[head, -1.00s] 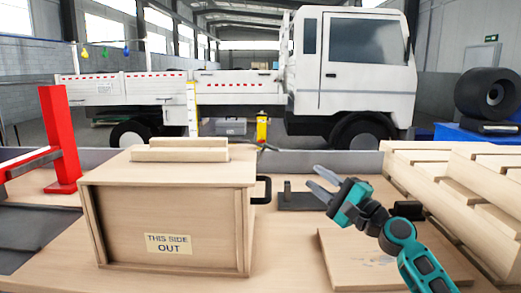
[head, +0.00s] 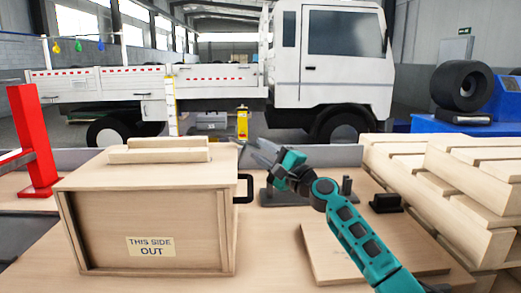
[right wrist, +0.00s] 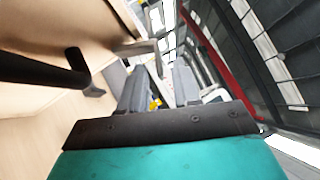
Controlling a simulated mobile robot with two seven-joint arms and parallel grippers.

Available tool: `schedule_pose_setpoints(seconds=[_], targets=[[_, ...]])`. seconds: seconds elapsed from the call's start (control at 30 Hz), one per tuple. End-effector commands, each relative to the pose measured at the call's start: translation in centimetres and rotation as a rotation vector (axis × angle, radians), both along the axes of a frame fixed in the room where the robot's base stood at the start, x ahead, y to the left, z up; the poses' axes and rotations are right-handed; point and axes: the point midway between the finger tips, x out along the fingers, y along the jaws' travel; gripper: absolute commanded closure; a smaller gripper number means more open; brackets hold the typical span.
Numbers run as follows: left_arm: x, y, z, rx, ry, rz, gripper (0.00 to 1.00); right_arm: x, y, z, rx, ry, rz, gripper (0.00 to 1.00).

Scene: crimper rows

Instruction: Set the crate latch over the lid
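The wooden crate (head: 150,225) stands on the bench at the left in the head view, with a "THIS SIDE OUT" label. Its flat lid (head: 150,177) is on top. A small dark metal piece, perhaps the latch (head: 241,147), shows behind the lid's far right corner; its exact position cannot be told. A greyish bar, possibly the same piece, shows in the right wrist view (right wrist: 137,47). My right gripper (head: 262,152) is open and empty, right of that corner. Its spread fingers also show in the right wrist view (right wrist: 160,88). My left gripper is not in view.
A black handle (head: 245,189) juts from the crate's right side, close to my right gripper; it also shows in the right wrist view (right wrist: 60,72). Wooden slatted pallets (head: 470,185) stand at right. A flat board (head: 330,255) lies in front. A red post (head: 35,140) stands left.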

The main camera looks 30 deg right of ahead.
Motion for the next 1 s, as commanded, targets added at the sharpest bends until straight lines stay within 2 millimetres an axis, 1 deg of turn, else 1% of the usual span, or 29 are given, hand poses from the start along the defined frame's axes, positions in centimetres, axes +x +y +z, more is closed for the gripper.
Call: schedule_pose_setpoints(seconds=[0.13,0.47,0.7,0.8,1.0], targets=[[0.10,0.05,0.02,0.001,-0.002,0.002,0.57,0.84,0.19,0.29,0.001,-0.001,0.000,0.68],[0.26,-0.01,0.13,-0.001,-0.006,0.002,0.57,1.03,0.26,0.29,0.001,0.000,0.000,0.69],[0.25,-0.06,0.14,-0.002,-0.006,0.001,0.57,1.01,0.26,0.29,0.001,0.000,0.001,0.92],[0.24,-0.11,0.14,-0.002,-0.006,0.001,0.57,1.00,0.25,0.28,0.001,0.000,0.001,1.00],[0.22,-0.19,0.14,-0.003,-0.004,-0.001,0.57,1.01,0.25,0.27,0.000,0.001,0.001,1.00]])
